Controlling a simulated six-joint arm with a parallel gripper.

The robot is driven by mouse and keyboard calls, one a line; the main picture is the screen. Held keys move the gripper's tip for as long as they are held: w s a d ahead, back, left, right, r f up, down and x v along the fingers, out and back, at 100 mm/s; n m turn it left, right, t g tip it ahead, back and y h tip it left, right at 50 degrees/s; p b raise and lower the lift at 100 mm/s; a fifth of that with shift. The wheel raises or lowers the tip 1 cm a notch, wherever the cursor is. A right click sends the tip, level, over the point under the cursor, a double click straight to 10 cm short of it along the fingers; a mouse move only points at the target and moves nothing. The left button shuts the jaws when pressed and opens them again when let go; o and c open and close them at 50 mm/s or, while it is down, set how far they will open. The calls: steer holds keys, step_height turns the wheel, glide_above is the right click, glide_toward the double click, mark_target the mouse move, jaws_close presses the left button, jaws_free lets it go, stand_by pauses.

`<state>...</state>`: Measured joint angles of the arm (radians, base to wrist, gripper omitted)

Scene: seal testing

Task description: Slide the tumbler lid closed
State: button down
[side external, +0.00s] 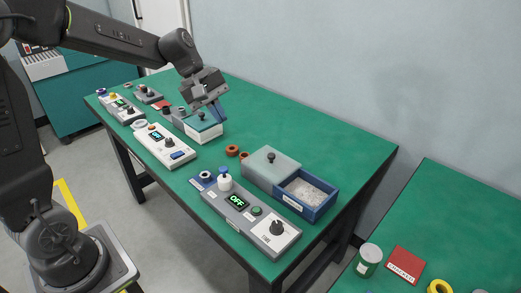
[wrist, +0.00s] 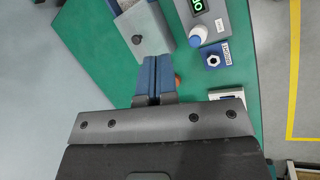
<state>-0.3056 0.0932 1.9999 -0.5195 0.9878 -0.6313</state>
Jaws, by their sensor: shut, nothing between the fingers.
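The tumbler is a blue box (side external: 318,212) with grey-white grit (side external: 306,191) showing in its open right part in the side view. Its pale grey lid (side external: 262,174) with a black knob (side external: 270,157) sits to the left, so the box stands partly open. In the wrist view the lid (wrist: 152,20) and knob (wrist: 137,39) are at the top, beyond my fingertips. My gripper (side external: 222,118) is above the bench to the left of the tumbler, apart from it. Its blue fingers (wrist: 153,68) are together and empty.
Another box (side external: 206,132) is close under my gripper. Green bench (side external: 330,137) behind is clear.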

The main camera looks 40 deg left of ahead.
mark_target(250, 158)
steer(key=w+a+f+n+h, duration=0.3)
steer(key=w+a+f+n, duration=0.6)
steer(key=w+a+f, duration=0.1)
steer(key=shift+t, duration=0.4)
steer(key=x, duration=1)
steer(key=shift+d+f, duration=0.25)
steer(key=shift+f, duration=0.05)
steer(key=shift+w+d+f, duration=0.1)
steer(key=shift+w+d, duration=0.2)
steer(key=shift+d, duration=0.25)
steer(key=shift+w+d, duration=0.25)
steer(key=shift+d, duration=0.25)
steer(key=shift+w+d, duration=0.25)
steer(key=shift+d, duration=0.25)
steer(key=d, duration=1.4)
steer(key=shift+d, duration=0.3)
steer(key=shift+f, duration=0.1)
